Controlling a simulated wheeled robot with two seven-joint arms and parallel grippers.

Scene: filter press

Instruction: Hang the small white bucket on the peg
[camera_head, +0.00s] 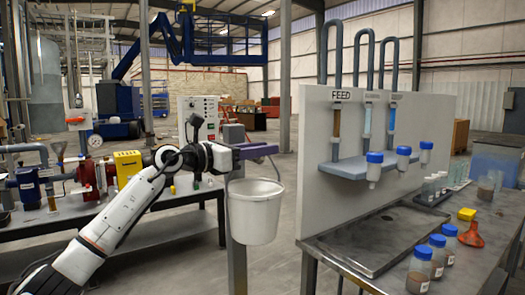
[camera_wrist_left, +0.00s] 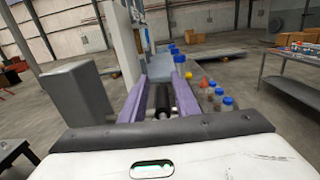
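The small white bucket (camera_head: 256,212) hangs upright below my left gripper (camera_head: 262,151) in the head view. Its thin handle rises to the purple fingers. The wrist view shows the two purple fingers of my left gripper (camera_wrist_left: 161,90) on either side of a dark round handle grip (camera_wrist_left: 161,105), with little gap. A grey post (camera_head: 237,262) stands behind the bucket, with a grey block (camera_head: 233,134) at its top beside the fingers. This block also shows left of the fingers in the wrist view (camera_wrist_left: 78,94). I cannot make out the peg. My right gripper is not in view.
A white panel marked FEED (camera_head: 325,190) stands right of the bucket on a metal bench (camera_head: 385,238). Blue-capped bottles (camera_head: 420,270) and an orange funnel (camera_head: 471,235) are on it. A bench with pumps (camera_head: 100,228) is at left.

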